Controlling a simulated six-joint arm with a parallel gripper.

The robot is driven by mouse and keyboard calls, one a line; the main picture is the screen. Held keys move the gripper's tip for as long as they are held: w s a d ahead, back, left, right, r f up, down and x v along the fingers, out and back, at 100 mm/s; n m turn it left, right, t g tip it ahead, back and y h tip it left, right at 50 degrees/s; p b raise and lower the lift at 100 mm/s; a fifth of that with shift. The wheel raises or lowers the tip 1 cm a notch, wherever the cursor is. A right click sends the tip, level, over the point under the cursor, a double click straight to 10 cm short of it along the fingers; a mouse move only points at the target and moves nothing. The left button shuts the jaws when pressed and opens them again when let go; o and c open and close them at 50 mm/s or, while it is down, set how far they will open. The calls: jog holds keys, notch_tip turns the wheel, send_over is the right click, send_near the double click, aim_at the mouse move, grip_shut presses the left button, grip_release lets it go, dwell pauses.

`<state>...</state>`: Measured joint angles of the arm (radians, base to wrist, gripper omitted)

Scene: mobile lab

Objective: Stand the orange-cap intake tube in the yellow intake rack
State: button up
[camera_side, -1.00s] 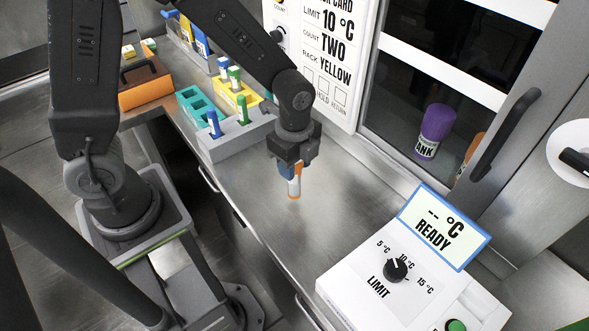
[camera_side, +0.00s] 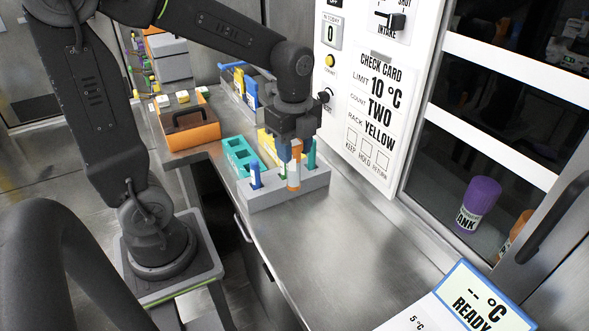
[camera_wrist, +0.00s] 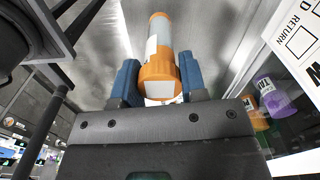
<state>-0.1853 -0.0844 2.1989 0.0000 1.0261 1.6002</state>
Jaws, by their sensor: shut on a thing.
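My gripper (camera_side: 291,148) is shut on a tube (camera_side: 294,172) with a white body and orange ends, hanging roughly upright. The wrist view shows the tube (camera_wrist: 158,50) between the blue finger pads, its wide orange part nearest the jaws. The yellow rack (camera_side: 265,140) is behind my gripper in the side view and mostly hidden by it. The tube overlaps the grey rack (camera_side: 285,193) in the side view; its height above that rack is hard to tell.
The grey rack holds a blue tube (camera_side: 255,174) and a green tube (camera_side: 311,154) on either side of the held tube. A teal rack (camera_side: 240,153) stands at its left. An orange carrier (camera_side: 190,130) is further back.

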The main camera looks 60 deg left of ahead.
notch_tip(320, 180, up, 2)
jog(key=shift+r, duration=0.1)
jog(key=w+a, duration=0.1)
jog(key=a, duration=2.8)
jog(key=w+d+f, duration=0.3)
jog(key=w+f, duration=0.2)
jog(key=f, duration=0.3)
jog(key=w+d+f, duration=0.3)
jog(key=w+f, duration=0.2)
jog(key=f, duration=0.3)
jog(key=shift+w+f, duration=0.25)
jog(key=shift+w, duration=0.05)
jog(key=shift+f, duration=0.1)
